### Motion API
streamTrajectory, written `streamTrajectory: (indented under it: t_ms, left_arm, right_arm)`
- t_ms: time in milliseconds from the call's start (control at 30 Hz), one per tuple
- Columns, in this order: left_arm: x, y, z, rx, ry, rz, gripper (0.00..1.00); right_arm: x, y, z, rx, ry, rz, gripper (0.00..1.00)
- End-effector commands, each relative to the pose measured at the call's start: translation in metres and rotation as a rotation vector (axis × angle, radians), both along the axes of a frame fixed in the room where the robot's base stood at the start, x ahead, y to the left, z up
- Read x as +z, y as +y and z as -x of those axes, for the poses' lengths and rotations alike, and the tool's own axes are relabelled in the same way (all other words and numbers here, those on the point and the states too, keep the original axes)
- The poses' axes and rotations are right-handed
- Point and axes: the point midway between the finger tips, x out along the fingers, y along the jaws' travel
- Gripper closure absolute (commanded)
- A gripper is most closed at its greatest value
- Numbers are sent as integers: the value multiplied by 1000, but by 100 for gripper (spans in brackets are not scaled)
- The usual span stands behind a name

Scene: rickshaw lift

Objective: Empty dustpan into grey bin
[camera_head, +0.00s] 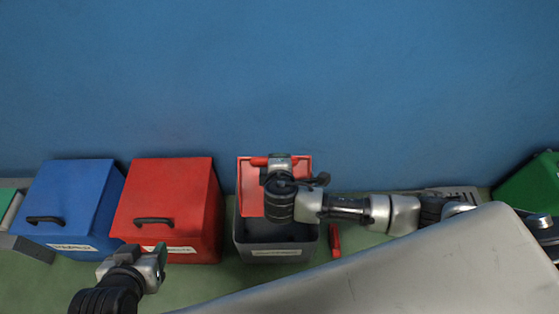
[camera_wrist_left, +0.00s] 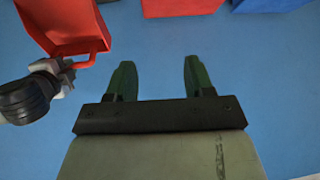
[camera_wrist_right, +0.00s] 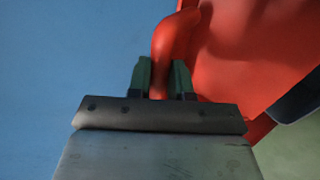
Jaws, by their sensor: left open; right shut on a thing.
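The grey bin (camera_head: 275,254) stands with its top open in the head view, to the right of the red bin. The red dustpan (camera_head: 250,200) is over the back part of the bin opening. It also shows in the left wrist view (camera_wrist_left: 70,25) and the right wrist view (camera_wrist_right: 245,50), apparently tilted. My right gripper (camera_wrist_right: 162,80) is shut on the red dustpan handle (camera_wrist_right: 175,40). My left gripper (camera_head: 158,258) is open and empty, in front of the red bin. I cannot see any dirt in the pan or the bin.
A closed red bin (camera_head: 180,190) and a closed blue bin (camera_head: 75,190) stand to the left. A red object (camera_head: 335,241) is on the floor right of the grey bin. A green bin (camera_head: 530,185) is at the far right. The blue wall (camera_head: 280,70) is close behind.

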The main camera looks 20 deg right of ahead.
Motion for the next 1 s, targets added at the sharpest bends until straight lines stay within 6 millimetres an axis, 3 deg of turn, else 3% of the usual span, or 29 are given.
streamTrajectory:
  t_ms: [500,1000]
  left_arm:
    - [-14,13,35,19,241,-52,47]
    - [-5,23,68,35,460,-96,47]
  right_arm:
    - [4,0,0,0,34,-11,100]
    - [11,0,0,-1,137,-40,100]
